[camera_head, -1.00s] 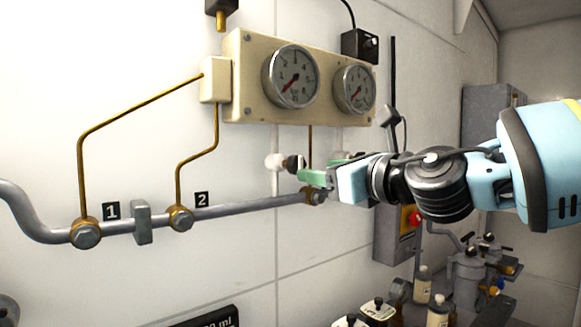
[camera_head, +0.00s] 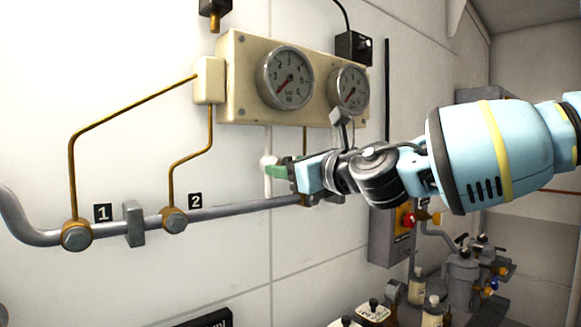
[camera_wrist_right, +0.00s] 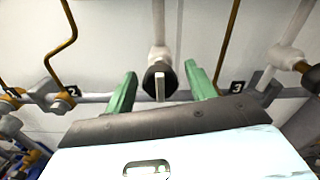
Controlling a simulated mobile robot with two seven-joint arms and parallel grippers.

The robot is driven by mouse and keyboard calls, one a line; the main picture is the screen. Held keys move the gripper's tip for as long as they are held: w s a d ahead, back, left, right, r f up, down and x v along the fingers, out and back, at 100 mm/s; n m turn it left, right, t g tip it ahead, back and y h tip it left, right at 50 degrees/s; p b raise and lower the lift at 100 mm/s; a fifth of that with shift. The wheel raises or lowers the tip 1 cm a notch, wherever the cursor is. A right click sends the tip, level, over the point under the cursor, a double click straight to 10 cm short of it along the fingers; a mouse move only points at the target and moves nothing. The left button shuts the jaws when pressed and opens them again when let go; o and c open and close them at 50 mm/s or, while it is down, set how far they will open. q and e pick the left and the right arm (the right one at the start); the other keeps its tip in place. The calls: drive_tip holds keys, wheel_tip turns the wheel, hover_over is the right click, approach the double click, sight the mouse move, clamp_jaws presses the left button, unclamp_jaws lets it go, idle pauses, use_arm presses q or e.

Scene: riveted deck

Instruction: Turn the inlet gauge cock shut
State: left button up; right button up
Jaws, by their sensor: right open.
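A gauge cock with a dark round knob and a pale flat handle (camera_wrist_right: 160,84) shows in the right wrist view. It sits on a white vertical pipe (camera_wrist_right: 159,22). My right gripper (camera_head: 281,172) is open, with its green fingers on either side of the knob and a gap to each. In the head view the cock's white body (camera_head: 267,160) shows just left of the fingertips, and its knob is hidden by the gripper. The handle lies roughly along the pipe in the wrist view. My left gripper is not in view.
A cream panel with two round gauges (camera_head: 285,78) is above the gripper. A grey pipe (camera_head: 245,208) with brass fittings runs below it, with labels 1 and 2. A second white cock (camera_wrist_right: 287,58) is at right in the wrist view. Bottles and a filter unit stand lower right.

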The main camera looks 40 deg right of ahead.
drive_tip(key=shift+w, duration=0.2)
drive_tip(key=c, duration=1)
